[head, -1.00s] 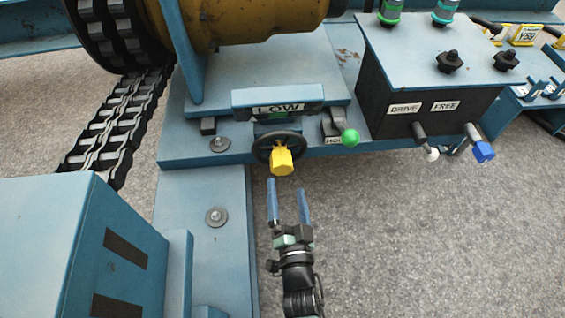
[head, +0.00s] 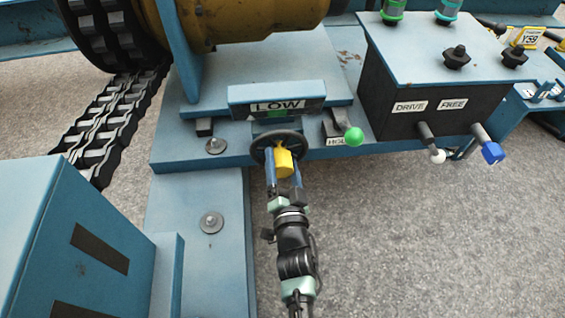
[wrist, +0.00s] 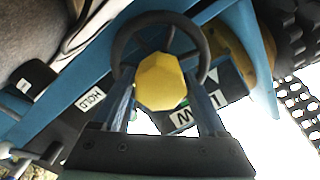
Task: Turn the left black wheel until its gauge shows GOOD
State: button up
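The black wheel (head: 260,142) stands upright at the front of the blue base, below a gauge (head: 277,106) that reads LOW, with a green patch under the word. A yellow faceted knob (head: 283,162) sticks out from the wheel. In the wrist view, the wheel (wrist: 121,48) stands behind the knob (wrist: 160,82), and the gauge (wrist: 187,117) is partly hidden by a finger. My gripper (head: 283,170) has its two blue fingers spread, one on each side of the knob. They look apart from it, with their tips close to the wheel.
A green-ball lever (head: 354,137) with a HOLD label stands just right of the wheel. Farther right, a control box (head: 425,47) has DRIVE and FREE levers, white-tipped and blue-tipped. A blue cabinet (head: 40,190) fills the lower left. Floor at the lower right is clear.

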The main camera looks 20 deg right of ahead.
grip_shut()
jog(key=shift+r+m+p, duration=0.1)
jog(key=shift+m+p, duration=0.2)
jog(key=shift+p, duration=0.25)
jog(key=m+p, duration=0.2)
jog(key=p, duration=0.1)
jog(key=shift+m, duration=0.4)
jog(key=shift+f+m+p, duration=0.15)
jog(key=shift+m+p, duration=0.4)
jog(key=shift+m, duration=0.6)
jog(key=shift+f+m+p, duration=0.1)
jog(key=shift+m+p, duration=0.45)
jog(key=shift+m, duration=0.6)
jog(key=shift+o, duration=2.2)
grip_release()
